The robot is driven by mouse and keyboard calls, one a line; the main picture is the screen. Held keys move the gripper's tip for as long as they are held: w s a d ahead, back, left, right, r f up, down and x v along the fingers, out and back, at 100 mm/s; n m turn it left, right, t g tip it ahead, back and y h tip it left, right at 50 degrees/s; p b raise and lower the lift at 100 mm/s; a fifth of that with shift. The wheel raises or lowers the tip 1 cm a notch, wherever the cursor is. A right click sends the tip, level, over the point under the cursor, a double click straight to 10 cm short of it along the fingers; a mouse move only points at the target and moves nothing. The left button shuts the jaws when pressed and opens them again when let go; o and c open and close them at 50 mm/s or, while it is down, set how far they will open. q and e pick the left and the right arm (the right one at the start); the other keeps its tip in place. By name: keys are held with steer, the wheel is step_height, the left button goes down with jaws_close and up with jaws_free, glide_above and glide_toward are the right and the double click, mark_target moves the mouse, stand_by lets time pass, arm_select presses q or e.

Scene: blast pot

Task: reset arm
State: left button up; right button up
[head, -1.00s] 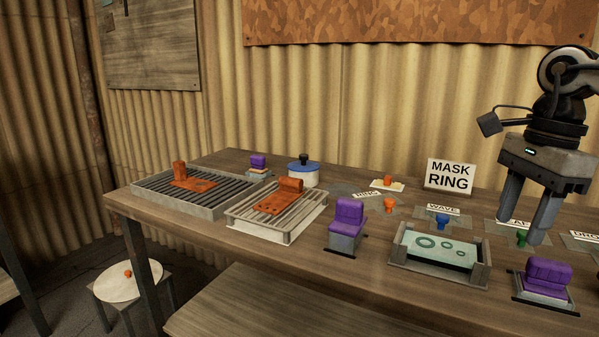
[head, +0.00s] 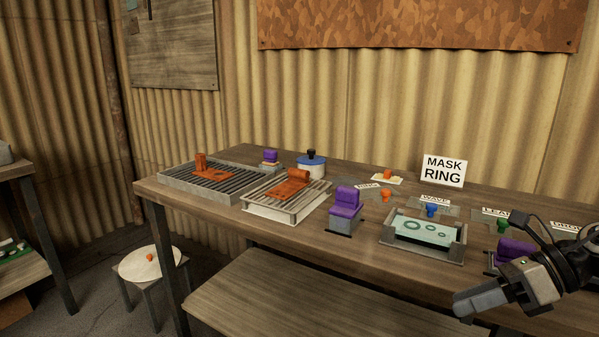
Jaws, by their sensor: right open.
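My right gripper (head: 478,300) is at the lower right of the head view, in front of the table's front edge, with its fingers pointing left. It is open, and nothing shows between its fingers. Its arm partly hides a purple-topped block (head: 513,250) at the right of the table. My left gripper is not in view.
The wooden table (head: 290,229) bears two slatted trays with orange pieces, a purple-topped stand (head: 345,208), a grey holder with a ring-marked plate (head: 424,231), a blue-lidded pot (head: 311,165) and a MASK RING sign (head: 443,171). A round stool (head: 152,264) stands lower left.

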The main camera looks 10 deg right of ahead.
steer(key=s+a+f+m+t+h+p, duration=0.1)
steer(key=a+f+m+t+h, duration=0.3)
steer(key=m, duration=0.9)
steer(key=s+a+f+m+t+p, duration=0.25)
steer(key=f+m+t, duration=0.45)
steer(key=m, duration=0.5)
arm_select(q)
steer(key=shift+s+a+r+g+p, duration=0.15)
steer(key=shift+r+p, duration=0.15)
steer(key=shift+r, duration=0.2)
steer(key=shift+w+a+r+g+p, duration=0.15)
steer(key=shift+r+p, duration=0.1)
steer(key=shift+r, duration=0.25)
arm_select(e)
steer(key=s+a+f+m+g+h, duration=0.1)
steer(key=s+a+f+m+g, duration=0.1)
steer(key=a+m, duration=0.4)
steer(key=s+a+f+m+g+h, duration=0.1)
steer(key=s+a+f+m+g, duration=0.1)
steer(key=s+a+f+m, duration=0.3)
steer(key=a+m, duration=0.1)
steer(key=m, duration=0.3)
steer(key=shift+a+f+m+h, duration=0.15)
steer(key=shift+a+m+h, duration=0.1)
steer(key=shift+m+h, duration=0.15)
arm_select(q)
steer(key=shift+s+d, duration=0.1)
arm_select(e)
steer(key=shift+s, duration=0.1)
